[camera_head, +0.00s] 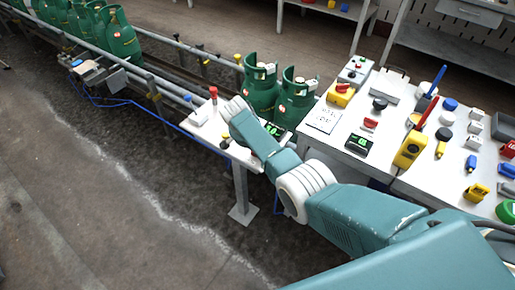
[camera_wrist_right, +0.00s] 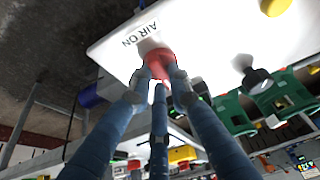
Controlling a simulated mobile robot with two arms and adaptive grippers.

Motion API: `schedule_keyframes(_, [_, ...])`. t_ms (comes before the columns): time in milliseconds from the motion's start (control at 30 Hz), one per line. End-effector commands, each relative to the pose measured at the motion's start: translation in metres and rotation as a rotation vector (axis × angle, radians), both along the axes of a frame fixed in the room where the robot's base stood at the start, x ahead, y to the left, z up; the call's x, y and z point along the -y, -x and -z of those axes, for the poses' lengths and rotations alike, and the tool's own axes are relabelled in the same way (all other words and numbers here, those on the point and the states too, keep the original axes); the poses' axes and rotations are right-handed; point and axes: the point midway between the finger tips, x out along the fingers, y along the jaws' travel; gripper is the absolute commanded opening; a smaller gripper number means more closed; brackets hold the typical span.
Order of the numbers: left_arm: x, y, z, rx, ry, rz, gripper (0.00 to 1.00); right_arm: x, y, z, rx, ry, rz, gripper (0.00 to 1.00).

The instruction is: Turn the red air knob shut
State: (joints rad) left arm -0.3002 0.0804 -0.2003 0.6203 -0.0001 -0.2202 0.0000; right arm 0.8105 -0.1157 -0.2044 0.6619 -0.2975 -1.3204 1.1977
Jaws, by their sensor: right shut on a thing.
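The red air knob (camera_wrist_right: 157,59) is on a white panel (camera_wrist_right: 215,35) with black "AIR ON" lettering beside it in the right wrist view. My right gripper (camera_wrist_right: 161,76) has its fingers closed around the knob, and the fingertips cover part of it. In the head view my right arm reaches in from the lower right, and its gripper (camera_head: 238,108) is over the small white stand (camera_head: 222,141) beside the conveyor. My left gripper is out of view.
Green gas cylinders (camera_head: 262,86) stand on the conveyor (camera_head: 165,85) close behind my right gripper. A white table (camera_head: 330,150) with several tools and knobs is at the right. A blue hose runs along the conveyor. The floor at the left is clear.

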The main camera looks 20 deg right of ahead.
Motion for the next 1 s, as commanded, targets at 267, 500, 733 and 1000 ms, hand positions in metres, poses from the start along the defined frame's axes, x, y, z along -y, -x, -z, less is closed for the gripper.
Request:
schedule_keyframes(267, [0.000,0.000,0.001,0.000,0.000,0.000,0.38,0.000,0.001,0.000,-0.002,-0.002,0.011,0.00])
schedule_keyframes(500, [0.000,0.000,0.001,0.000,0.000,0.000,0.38,0.000,0.001,0.000,-0.001,-0.003,0.009,0.27])
schedule_keyframes(733, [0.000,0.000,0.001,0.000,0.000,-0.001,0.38,0.000,0.000,0.000,0.000,-0.002,0.008,0.27])
schedule_keyframes(1000, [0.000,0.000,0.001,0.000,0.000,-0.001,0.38,-0.007,0.003,-0.018,0.003,-0.002,0.006,0.27])
